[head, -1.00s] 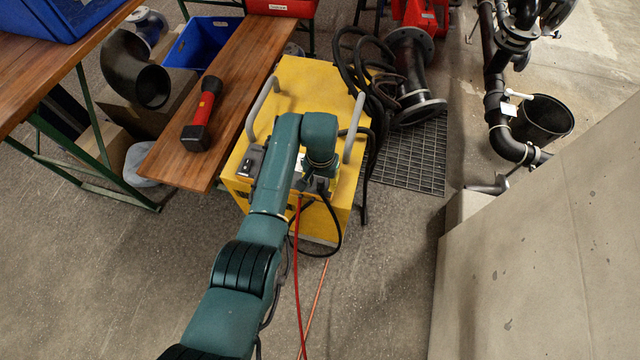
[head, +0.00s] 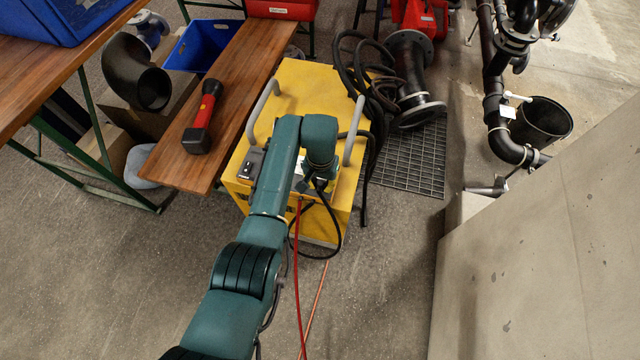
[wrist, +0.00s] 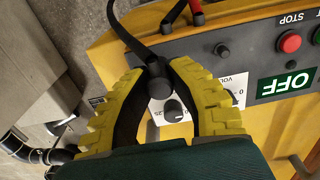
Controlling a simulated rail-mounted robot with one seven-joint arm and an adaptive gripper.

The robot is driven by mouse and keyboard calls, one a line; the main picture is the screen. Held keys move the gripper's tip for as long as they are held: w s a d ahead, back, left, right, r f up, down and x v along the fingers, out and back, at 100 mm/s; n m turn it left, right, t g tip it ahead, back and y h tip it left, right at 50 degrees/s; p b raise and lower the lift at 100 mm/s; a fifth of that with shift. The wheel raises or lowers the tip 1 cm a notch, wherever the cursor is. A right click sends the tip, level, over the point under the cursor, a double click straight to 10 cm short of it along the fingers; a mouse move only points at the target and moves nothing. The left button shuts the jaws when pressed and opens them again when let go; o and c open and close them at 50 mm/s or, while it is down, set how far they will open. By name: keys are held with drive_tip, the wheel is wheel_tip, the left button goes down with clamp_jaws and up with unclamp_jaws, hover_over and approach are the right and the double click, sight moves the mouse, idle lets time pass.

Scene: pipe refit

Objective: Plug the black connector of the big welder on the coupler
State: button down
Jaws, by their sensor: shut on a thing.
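The big yellow welder (head: 290,110) stands on the floor with my arm over its front. In the wrist view its panel shows an OFF display (wrist: 287,84), a red stop button (wrist: 289,42) and knobs. My gripper (wrist: 155,66), with ridged yellow fingers, is shut on the black connector (wrist: 159,87) in front of the panel. A black cable (wrist: 122,30) leads from it. I cannot tell whether the connector touches the panel. In the head view the gripper is mostly hidden by my wrist. I cannot clearly make out the coupler; black pipework (head: 493,105) stands at the right.
A wooden bench (head: 225,95) with a red and black torch (head: 203,116) stands close left of the welder. A concrete block (head: 540,250) fills the right. Coiled black cables (head: 365,70) hang at the welder's right. A black bucket (head: 542,122) stands by the pipes.

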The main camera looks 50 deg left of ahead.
sight(321, 182)
drive_tip(key=shift+r+p, duration=1.25)
drive_tip(key=shift+r, duration=0.1)
wheel_tip(321, 182, up, 2)
drive_tip(key=shift+r+p, duration=0.1)
drive_tip(key=shift+p, duration=1.05)
